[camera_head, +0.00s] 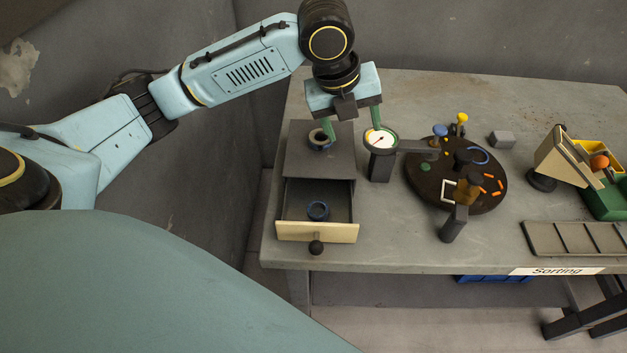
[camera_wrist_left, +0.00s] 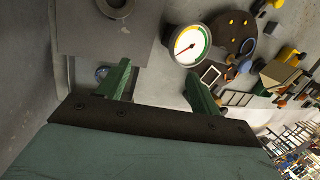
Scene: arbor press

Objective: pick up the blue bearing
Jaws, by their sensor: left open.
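The blue bearing (camera_head: 318,210) is a small blue-rimmed ring lying in an open drawer (camera_head: 290,232) with a cream front and a dark round knob. In the left wrist view the bearing (camera_wrist_left: 101,74) shows in part beside one finger. My left gripper (camera_head: 351,124) points down, open and empty, above the drawer cabinet and farther back than the bearing. Its two green fingers also show in the left wrist view (camera_wrist_left: 158,82). My right gripper is in neither view.
A grey ring (camera_head: 319,141) lies on the cabinet top (camera_head: 300,160). A dial gauge (camera_head: 380,140) stands close to the right finger. A dark round board (camera_head: 430,185) with small coloured parts, a tilted bin (camera_head: 562,158) and a sectioned tray (camera_head: 575,238) lie to the right.

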